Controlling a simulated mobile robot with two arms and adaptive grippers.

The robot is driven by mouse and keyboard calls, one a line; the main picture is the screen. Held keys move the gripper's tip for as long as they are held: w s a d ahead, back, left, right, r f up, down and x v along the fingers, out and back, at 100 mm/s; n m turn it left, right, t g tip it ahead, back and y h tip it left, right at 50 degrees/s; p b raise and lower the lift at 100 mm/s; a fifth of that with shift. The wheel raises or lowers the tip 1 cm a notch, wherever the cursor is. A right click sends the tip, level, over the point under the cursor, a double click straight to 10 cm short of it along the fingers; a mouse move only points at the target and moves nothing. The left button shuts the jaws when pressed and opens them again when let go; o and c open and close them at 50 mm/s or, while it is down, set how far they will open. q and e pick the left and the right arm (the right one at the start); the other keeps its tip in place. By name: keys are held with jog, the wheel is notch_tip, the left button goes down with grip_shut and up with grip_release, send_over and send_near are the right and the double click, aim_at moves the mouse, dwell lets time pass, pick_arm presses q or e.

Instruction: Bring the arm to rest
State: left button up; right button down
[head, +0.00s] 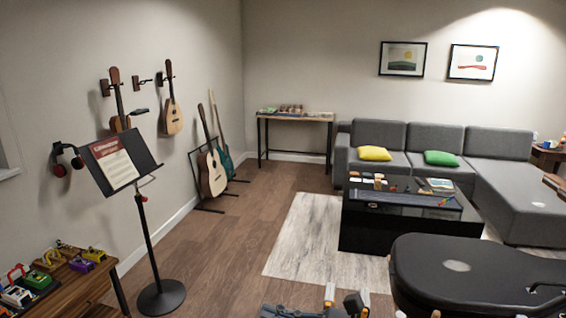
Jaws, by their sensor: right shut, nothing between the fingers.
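A black guitar case (470,285) lies at the lower right, close to my right gripper. A black coffee table (385,232) stands beyond on a pale rug (310,240). A music stand (146,235) and pedal table (85,283) are at left. Wood floor (235,245) is clear between.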

jog(key=w+d+m+t+h, duration=0.2)
jog(key=d+m+t+h, duration=0.4)
jog(key=m, duration=0.8)
jog(key=w+d+m+t+h, duration=0.2)
jog(key=d+m+t+h, duration=0.4)
jog(key=m, duration=0.9)
jog(key=s+d+f+m+g+h, duration=0.3)
jog(key=s+d+f+m, duration=0.1)
jog(key=f+m, duration=0.3)
jog(key=s+d+f+m+g+h, duration=0.3)
jog(key=d+f+m, duration=0.2)
jog(key=f+m, duration=0.15)
jog(key=s+d+f+m+g, duration=0.1)
jog(key=s+f+m+g, duration=0.35)
jog(key=s, duration=0.45)
jog(key=s+f+m+g, duration=0.4)
jog(key=s+f, duration=0.2)
jog(key=s, duration=0.4)
notch_tip(320, 180, down, 27)
jog(key=s+g, duration=0.2)
jog(key=s+d+f, duration=0.2)
jog(key=s+f, duration=1.4)
jog(key=s, duration=0.1)
jog(key=shift+d+g+y, duration=0.3)
jog(key=shift+d+g, duration=0.1)
jog(key=shift+g, duration=0.05)
